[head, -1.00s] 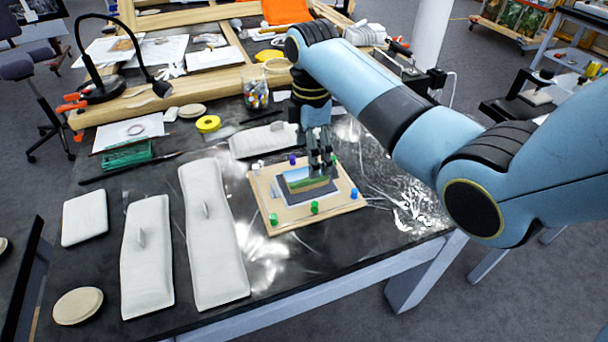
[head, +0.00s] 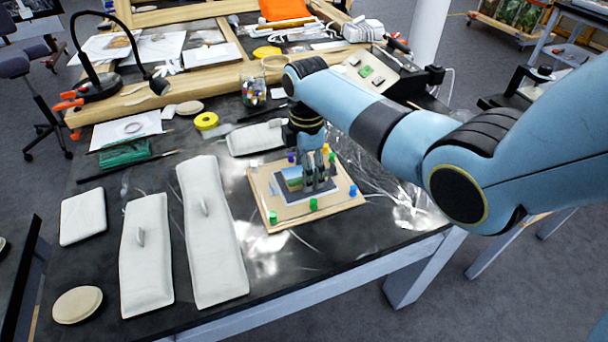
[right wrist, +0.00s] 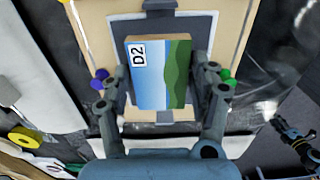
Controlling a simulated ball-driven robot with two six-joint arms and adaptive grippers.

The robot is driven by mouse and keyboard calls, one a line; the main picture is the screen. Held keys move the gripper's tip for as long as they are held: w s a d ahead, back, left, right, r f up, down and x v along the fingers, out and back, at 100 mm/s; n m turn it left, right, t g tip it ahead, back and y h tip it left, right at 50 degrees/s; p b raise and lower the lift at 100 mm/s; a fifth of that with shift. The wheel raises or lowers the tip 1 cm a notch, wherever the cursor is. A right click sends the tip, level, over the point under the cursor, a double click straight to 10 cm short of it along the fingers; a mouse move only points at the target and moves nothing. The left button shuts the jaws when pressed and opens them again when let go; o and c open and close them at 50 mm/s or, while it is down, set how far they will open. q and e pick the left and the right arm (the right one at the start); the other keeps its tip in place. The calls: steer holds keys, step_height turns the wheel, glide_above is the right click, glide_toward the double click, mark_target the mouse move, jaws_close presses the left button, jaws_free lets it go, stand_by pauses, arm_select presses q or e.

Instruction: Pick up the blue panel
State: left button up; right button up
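The blue panel (head: 293,174) is a small picture block with blue sky and a green strip, labelled D2. It lies on a dark grey sheet on a wooden board (head: 262,200). My right gripper (head: 318,178) is lowered over the board from above and hides part of the panel. In the right wrist view, the panel (right wrist: 152,80) sits between the two spread fingers of the right gripper (right wrist: 160,85), one along each side. The fingers are very close to its edges; contact is hard to tell.
Green pegs (head: 313,205) and a blue peg (head: 353,190) stand around the board. Long white cushions (head: 210,230) lie to the left, and another (head: 255,138) lies behind the board. A jar of coloured bits (head: 254,92) stands farther back. The table's front edge is near the board.

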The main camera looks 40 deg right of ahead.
steer(key=c, duration=0.7)
